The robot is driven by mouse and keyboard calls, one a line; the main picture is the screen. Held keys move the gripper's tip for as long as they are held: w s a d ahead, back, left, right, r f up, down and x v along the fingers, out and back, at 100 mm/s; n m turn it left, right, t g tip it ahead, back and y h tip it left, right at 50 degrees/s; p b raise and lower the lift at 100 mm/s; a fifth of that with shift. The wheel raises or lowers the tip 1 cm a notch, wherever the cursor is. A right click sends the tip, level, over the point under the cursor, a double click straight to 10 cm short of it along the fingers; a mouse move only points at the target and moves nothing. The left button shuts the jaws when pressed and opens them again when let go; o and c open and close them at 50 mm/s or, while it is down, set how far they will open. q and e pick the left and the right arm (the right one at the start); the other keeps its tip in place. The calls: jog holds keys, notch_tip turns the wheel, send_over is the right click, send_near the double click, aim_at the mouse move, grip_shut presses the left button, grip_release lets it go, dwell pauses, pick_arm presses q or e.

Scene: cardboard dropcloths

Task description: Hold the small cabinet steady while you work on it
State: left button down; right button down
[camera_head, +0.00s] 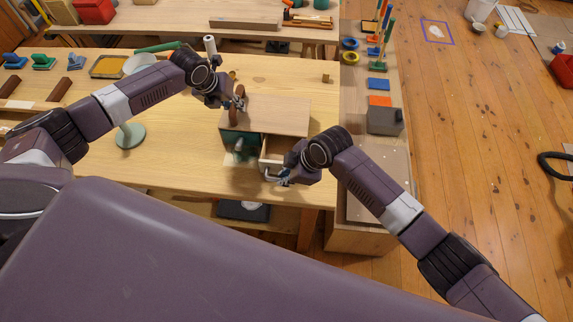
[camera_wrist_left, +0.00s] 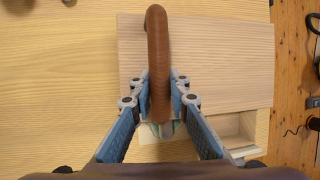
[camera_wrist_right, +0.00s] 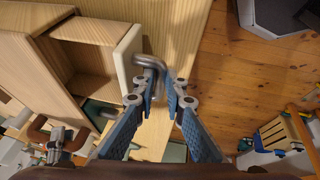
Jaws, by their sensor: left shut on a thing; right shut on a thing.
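The small cabinet (camera_head: 265,115) stands on the wooden workbench and has a pale wood top, which also shows in the left wrist view (camera_wrist_left: 220,60). A curved brown handle (camera_wrist_left: 157,45) rises at its left side. My left gripper (camera_head: 237,100) is shut on this brown handle. The drawer (camera_wrist_right: 128,55), with a pale front, is pulled partly out. The part of its inside that shows looks empty. My right gripper (camera_wrist_right: 165,95) is shut on the drawer's grey metal handle (camera_wrist_right: 155,66). A dark green panel (camera_head: 236,140) is beside the drawer; my right gripper partly hides the drawer front.
A pale green round stand (camera_head: 130,135) is on the workbench (camera_head: 180,130) left of the cabinet. A grey box (camera_head: 384,121) and blue and orange blocks lie on the side bench to the right. The wooden floor (camera_head: 480,130) further right is mostly clear.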

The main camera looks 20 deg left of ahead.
pick_arm(q)
jog(key=shift+w+r, duration=0.1)
jog(key=shift+r, duration=0.05)
pick_arm(e)
jog(key=shift+s+d, duration=0.1)
jog(key=shift+s, duration=0.25)
jog(key=c, duration=2.2)
grip_release()
jog(key=shift+w, duration=0.1)
jog(key=shift+c, duration=0.2)
jog(key=v, duration=1.2)
pick_arm(q)
jog(key=c, duration=1.8)
grip_release()
